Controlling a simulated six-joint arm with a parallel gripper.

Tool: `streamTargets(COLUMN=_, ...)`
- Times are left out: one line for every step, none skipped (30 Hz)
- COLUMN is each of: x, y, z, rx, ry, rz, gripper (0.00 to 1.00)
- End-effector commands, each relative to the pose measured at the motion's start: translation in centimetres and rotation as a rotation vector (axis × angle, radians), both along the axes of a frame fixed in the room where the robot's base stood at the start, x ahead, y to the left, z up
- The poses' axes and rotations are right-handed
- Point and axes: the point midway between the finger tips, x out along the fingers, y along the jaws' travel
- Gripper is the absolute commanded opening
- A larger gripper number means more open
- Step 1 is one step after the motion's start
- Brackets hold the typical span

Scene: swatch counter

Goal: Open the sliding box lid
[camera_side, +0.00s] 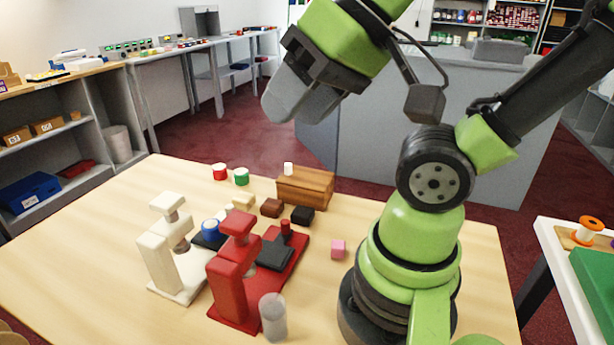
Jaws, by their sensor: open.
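The wooden box (306,190) sits on the table behind the other small objects, left of my arm's base. A small white knob (288,168) stands at the left end of its top. The lid appears to lie flat over the box; no opening shows from this side. My gripper (290,105) is open, with grey fingers, high above the table and up from the box. It points down and to the left and holds nothing that I can see. The gap between the fingers is hard to make out from this angle.
A red press-like stand (232,285) and a white one (158,262) stand in front of the box. Brown (271,208) and black (303,215) blocks lie just before it. The table's left part is clear.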

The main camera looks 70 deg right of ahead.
Motion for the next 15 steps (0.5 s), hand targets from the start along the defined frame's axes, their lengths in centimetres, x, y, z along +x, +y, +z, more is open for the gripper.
streamTargets(x=0.0, y=0.0, z=0.0, rx=0.0, ry=0.0, rz=0.0, gripper=0.46)
streamTargets(x=0.1, y=0.0, z=0.0, rx=-0.002, ry=0.002, rz=0.0, gripper=0.46)
streamTargets(x=0.3, y=-0.1, z=0.1, rx=-0.006, ry=0.004, rz=-0.001, gripper=0.46)
streamTargets(x=0.5, y=-0.2, z=0.2, rx=-0.011, ry=0.009, rz=-0.001, gripper=0.46)
streamTargets(x=0.8, y=-0.4, z=0.3, rx=-0.02, ry=0.017, rz=-0.002, gripper=0.46)
streamTargets(x=1.4, y=-0.7, z=0.5, rx=-0.033, ry=0.03, rz=-0.003, gripper=0.46)
streamTargets(x=2.0, y=-1.1, z=0.6, rx=-0.046, ry=0.043, rz=-0.004, gripper=0.46)
streamTargets(x=2.7, y=-1.5, z=0.7, rx=-0.063, ry=0.058, rz=-0.003, gripper=0.46)
streamTargets(x=3.8, y=-2.2, z=0.9, rx=-0.087, ry=0.08, rz=-0.002, gripper=0.46)
streamTargets(x=4.7, y=-2.8, z=0.9, rx=-0.104, ry=0.1, rz=0.0, gripper=0.46)
streamTargets(x=5.6, y=-3.6, z=0.9, rx=-0.122, ry=0.122, rz=0.002, gripper=0.46)
streamTargets(x=6.8, y=-4.6, z=0.9, rx=-0.146, ry=0.149, rz=0.006, gripper=0.46)
streamTargets(x=7.7, y=-5.5, z=0.7, rx=-0.162, ry=0.171, rz=0.01, gripper=0.46)
streamTargets(x=8.6, y=-6.4, z=0.5, rx=-0.176, ry=0.194, rz=0.015, gripper=0.46)
streamTargets(x=9.7, y=-7.6, z=0.1, rx=-0.194, ry=0.223, rz=0.022, gripper=0.46)
